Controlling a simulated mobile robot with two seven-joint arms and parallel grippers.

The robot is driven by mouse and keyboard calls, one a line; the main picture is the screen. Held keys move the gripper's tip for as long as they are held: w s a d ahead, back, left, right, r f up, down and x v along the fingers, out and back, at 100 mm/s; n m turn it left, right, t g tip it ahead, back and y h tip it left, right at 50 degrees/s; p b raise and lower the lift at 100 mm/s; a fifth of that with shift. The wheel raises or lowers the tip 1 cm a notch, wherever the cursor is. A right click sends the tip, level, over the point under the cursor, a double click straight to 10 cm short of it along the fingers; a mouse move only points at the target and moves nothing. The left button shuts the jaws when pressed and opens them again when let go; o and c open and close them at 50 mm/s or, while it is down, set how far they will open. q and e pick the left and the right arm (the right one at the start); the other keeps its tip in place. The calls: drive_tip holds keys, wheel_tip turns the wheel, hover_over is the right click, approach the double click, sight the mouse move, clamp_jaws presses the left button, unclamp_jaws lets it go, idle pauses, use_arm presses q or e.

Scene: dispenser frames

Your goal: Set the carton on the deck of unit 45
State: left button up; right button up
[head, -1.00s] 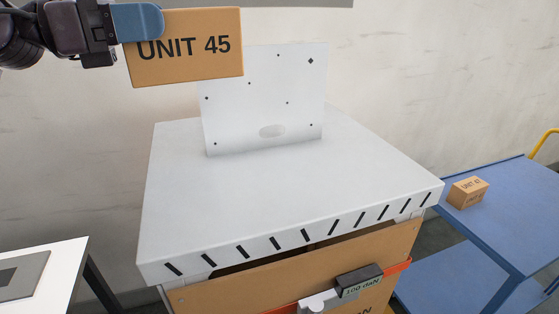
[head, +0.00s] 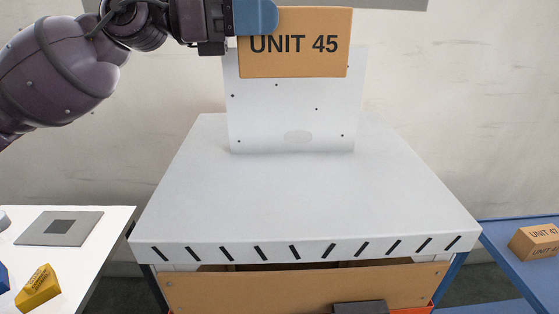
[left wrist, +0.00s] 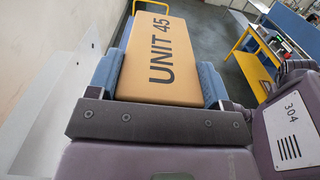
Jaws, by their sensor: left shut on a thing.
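The carton (head: 300,55), an orange-tan box printed UNIT 45, is held up in front of the white back plate in the head view. My left gripper (head: 256,18) is shut on it. In the left wrist view the carton (left wrist: 155,62) sits between the blue finger pads of my left gripper (left wrist: 160,75). The white deck (head: 300,200) lies below the carton, flat and bare, with a row of dark slots along its front edge. The carton is apart from the deck surface. My right gripper does not show.
The upright white plate (head: 290,115) with small holes stands at the deck's back. A blue table (head: 510,258) on the right bears a carton marked UNIT 47 (head: 537,241). A white table (head: 75,260) on the left bears a grey plate (head: 62,228) and a yellow block (head: 38,288).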

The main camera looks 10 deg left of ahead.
use_arm(q)
wheel_tip(320, 180, down, 20)
drive_tip(key=shift+f, duration=0.1)
drive_tip(key=o, duration=1.2)
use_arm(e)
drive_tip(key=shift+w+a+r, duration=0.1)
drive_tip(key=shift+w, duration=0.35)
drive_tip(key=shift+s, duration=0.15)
